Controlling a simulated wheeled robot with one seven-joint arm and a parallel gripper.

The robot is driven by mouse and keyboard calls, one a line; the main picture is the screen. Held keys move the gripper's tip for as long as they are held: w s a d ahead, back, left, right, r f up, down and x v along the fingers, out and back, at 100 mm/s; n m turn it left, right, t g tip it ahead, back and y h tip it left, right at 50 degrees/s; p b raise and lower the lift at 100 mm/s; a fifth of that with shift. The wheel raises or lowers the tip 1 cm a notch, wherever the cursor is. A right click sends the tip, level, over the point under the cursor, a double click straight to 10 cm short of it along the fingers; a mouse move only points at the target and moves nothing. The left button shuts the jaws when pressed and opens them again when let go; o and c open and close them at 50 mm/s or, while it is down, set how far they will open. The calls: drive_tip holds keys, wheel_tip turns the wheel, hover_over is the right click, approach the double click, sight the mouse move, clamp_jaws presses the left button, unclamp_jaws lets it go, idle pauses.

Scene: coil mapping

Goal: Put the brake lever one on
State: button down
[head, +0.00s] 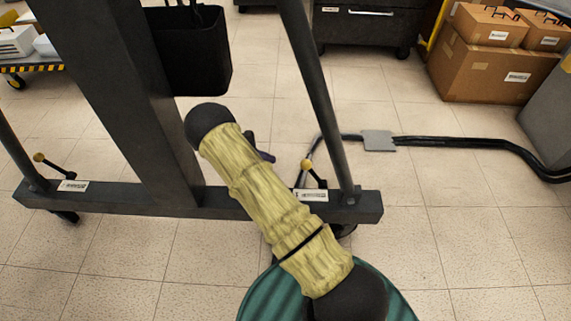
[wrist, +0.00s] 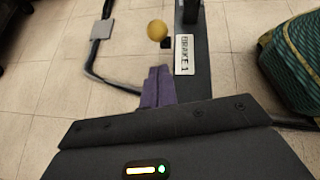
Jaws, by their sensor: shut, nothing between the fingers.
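The brake one lever (head: 317,177) is a short dark lever with a yellow ball knob, at the right end of the dark frame's base beam (head: 230,206). In the head view it leans up and left from the beam. In the wrist view its yellow knob (wrist: 157,31) is ahead of my fingers, beside a white label reading BRAKE 1 (wrist: 185,55). My gripper (wrist: 158,70), with purple fingertips, is shut and empty, apart from the knob in the picture. In the head view my gripper (head: 266,157) is left of the knob, partly hidden by my arm.
A similar yellow-knobbed lever (head: 52,166) stands at the beam's left end. A slanted post (head: 320,95) rises close to the brake one lever. Dark cables (head: 470,143) and a grey plate (head: 379,140) lie on the floor behind. Cardboard boxes (head: 490,70) stand at the back right.

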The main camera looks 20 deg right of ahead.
drive_tip(key=b+x, duration=0.3)
drive_tip(key=x, duration=0.7)
drive_tip(key=shift+a+r+p, duration=0.15)
drive_tip(key=shift+r+p, duration=0.05)
drive_tip(key=shift+p, duration=0.15)
